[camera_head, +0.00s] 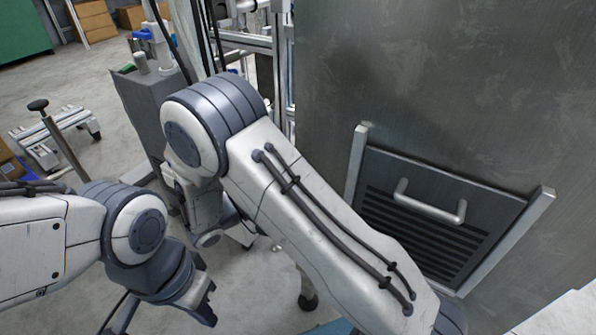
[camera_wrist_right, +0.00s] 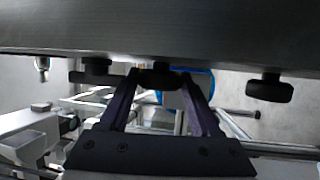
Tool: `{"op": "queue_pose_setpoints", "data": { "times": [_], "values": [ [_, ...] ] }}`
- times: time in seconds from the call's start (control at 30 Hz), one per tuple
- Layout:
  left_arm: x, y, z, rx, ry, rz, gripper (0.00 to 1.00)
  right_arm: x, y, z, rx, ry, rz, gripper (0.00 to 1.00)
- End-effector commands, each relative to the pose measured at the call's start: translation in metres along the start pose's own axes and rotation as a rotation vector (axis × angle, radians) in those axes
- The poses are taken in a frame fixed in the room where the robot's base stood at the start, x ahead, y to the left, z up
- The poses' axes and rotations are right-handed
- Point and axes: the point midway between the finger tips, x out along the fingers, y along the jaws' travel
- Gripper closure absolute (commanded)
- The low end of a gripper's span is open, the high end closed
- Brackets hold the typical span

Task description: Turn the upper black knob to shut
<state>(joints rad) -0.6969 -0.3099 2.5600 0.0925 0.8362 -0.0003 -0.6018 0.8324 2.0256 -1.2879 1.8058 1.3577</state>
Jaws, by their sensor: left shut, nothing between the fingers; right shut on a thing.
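Three black knobs stick out from the dark metal panel in the right wrist view: one on the left (camera_wrist_right: 95,68), one in the middle (camera_wrist_right: 160,76) and one on the right (camera_wrist_right: 270,88). My right gripper (camera_wrist_right: 161,80) has its purple fingers on either side of the middle knob and is shut on it. I cannot tell from this view which knob is the upper one. The knobs and my right fingertips are hidden in the head view. My left gripper (camera_head: 202,300) is shut and empty, low over the floor, away from the knobs.
A tall grey metal cabinet (camera_head: 440,80) with a handled, slatted panel (camera_head: 430,205) stands at the right. A grey box-like unit (camera_head: 150,105) and metal framing stand behind my right arm. A small wheeled stand (camera_head: 60,130) is at the far left. Grey floor shows between.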

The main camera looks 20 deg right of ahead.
Motion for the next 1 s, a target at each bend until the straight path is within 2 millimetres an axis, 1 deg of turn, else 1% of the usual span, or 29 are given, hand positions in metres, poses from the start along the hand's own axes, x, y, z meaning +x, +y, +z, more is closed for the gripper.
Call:
{"op": "queue_pose_setpoints", "data": {
  "times": [0.47,0.5,0.53,0.57,0.87,1.0],
  "values": [
    [0.0012,-0.0001,0.0001,0.0,0.0,0.0,1.0,-0.0005,-0.0008,-0.0002,0.005,0.001,0.011,0.92],
    [0.0012,-0.0001,0.0,0.0,0.0,0.0,1.0,-0.0005,-0.0008,-0.0002,0.005,0.001,0.011,0.25],
    [0.0012,-0.0001,0.0001,0.0,0.0,0.0,1.0,-0.0005,-0.0008,-0.0002,0.005,0.001,0.011,0.13],
    [0.0012,-0.0001,0.0001,0.0,0.0,0.0,1.0,-0.0004,-0.0008,-0.0002,0.005,0.0,0.011,0.06],
    [0.0013,-0.0001,0.0001,0.0,0.0,0.0,1.0,-0.0005,-0.0006,0.0,0.004,-0.001,0.011,0.06],
    [0.0027,-0.0002,0.0001,0.0,0.0,0.0,1.0,-0.007,-0.0019,0.0003,0.004,-0.006,0.011,0.06]
  ]
}}
